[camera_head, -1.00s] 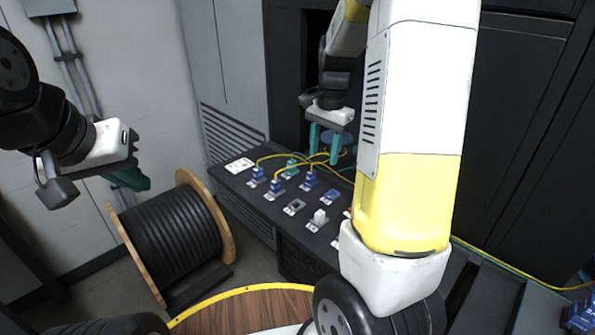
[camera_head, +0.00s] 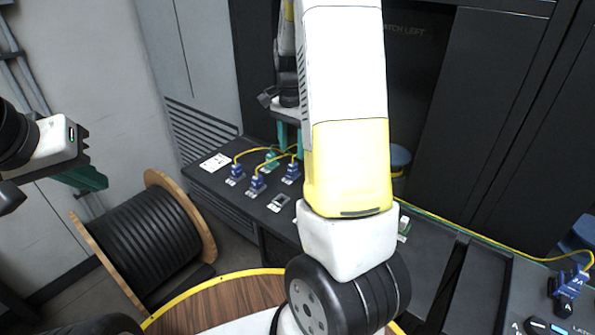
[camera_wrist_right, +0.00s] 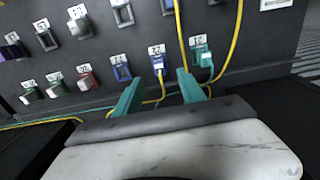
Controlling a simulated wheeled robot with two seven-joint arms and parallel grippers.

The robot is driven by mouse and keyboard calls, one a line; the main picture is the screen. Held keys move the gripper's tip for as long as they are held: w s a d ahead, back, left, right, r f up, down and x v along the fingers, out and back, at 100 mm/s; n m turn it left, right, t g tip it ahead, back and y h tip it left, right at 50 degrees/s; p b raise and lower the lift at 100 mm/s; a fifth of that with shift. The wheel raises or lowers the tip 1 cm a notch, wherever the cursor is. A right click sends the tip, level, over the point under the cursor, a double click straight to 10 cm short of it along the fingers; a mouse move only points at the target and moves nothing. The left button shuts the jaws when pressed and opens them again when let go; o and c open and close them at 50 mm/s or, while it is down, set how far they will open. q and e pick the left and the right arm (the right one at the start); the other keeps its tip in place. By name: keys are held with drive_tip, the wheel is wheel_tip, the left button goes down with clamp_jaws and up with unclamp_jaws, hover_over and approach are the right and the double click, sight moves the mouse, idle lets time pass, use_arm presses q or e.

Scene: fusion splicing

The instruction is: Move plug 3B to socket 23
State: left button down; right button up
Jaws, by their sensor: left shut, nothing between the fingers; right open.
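The black panel (camera_head: 215,180) carries blue plugs (camera_head: 235,172), (camera_head: 257,183) and (camera_head: 292,172) and a teal plug (camera_head: 271,158), with yellow cables. I cannot read which is plug 3B or which is socket 23. My right gripper (camera_head: 287,135) is open above the panel's back row, partly hidden by my right arm. In the right wrist view, my right gripper (camera_wrist_right: 158,84) points at a blue plug (camera_wrist_right: 158,66), with the teal plug (camera_wrist_right: 203,58) just right of its fingers. My left gripper (camera_head: 95,180) is shut and empty at the left, away from the panel.
An empty grey socket (camera_head: 279,202) lies in front of the plugs. The right wrist view shows an empty blue socket (camera_wrist_right: 122,70) and a red one (camera_wrist_right: 87,80). A cable drum (camera_head: 150,240) stands at left. Another blue plug (camera_head: 571,284) is at far right.

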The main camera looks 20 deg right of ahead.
sight(292, 164)
drive_tip(key=shift+f, duration=3.5)
clamp_jaws()
drive_tip(key=shift+r, duration=0.2)
drive_tip(key=shift+r, duration=2.85)
